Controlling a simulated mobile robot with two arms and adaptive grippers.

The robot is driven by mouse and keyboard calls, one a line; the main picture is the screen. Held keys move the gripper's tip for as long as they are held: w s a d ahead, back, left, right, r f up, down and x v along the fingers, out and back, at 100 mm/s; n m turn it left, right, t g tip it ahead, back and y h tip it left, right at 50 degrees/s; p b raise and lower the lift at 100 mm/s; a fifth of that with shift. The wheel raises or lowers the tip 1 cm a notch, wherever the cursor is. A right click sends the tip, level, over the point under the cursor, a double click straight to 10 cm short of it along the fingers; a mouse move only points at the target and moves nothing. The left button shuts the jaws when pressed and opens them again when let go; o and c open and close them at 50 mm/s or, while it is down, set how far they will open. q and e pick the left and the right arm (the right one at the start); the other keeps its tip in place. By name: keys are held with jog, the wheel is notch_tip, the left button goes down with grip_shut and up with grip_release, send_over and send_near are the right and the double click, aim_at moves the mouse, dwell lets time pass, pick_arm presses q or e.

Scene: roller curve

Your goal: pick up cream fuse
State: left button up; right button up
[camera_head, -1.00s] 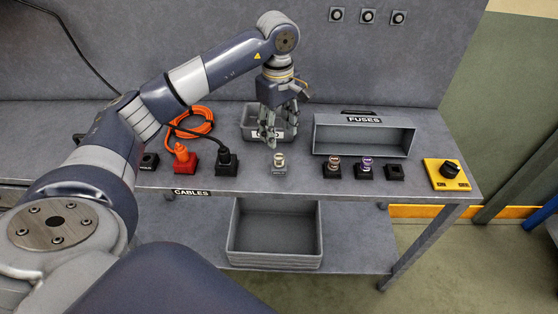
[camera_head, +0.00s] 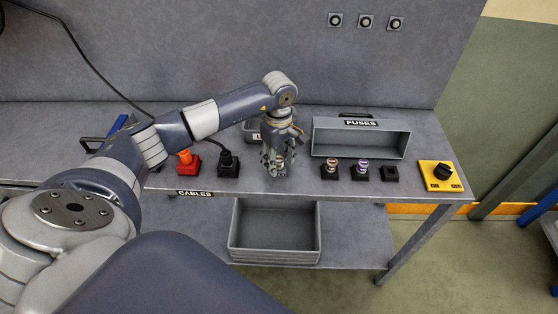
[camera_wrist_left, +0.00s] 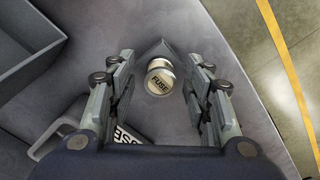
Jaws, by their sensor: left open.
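My left gripper (camera_wrist_left: 158,92) is open, with one finger on each side of the fuse and visible gaps between. In the head view the left gripper (camera_head: 277,168) points down at the bench over the fuse (camera_head: 281,161), which is mostly hidden behind the fingers. I do not see my right gripper.
To the right stand a brown fuse (camera_head: 332,164) and a purple fuse (camera_head: 363,164) in black holders, and an empty holder (camera_head: 390,174). The grey FUSES bin (camera_head: 360,152) is behind them. A yellow switch box (camera_head: 440,176) is far right. Red (camera_head: 187,162) and black (camera_head: 228,163) plugs stand left.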

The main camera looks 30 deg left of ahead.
aim_at(279, 158)
pick_arm(q)
grip_shut()
jog(key=shift+r+b, duration=0.4)
jog(key=shift+r, duration=0.1)
notch_tip(279, 158, up, 2)
jog(key=shift+w+r+b, duration=0.1)
jog(key=shift+r+b, duration=0.15)
jog(key=shift+b, duration=0.7)
jog(key=s+d+r+b, duration=0.1)
jog(key=s+b, duration=0.4)
jog(key=s, duration=1)
jog(key=shift+s+d+r, duration=0.25)
jog(key=shift+d+r, duration=0.05)
jog(key=shift+d, duration=0.35)
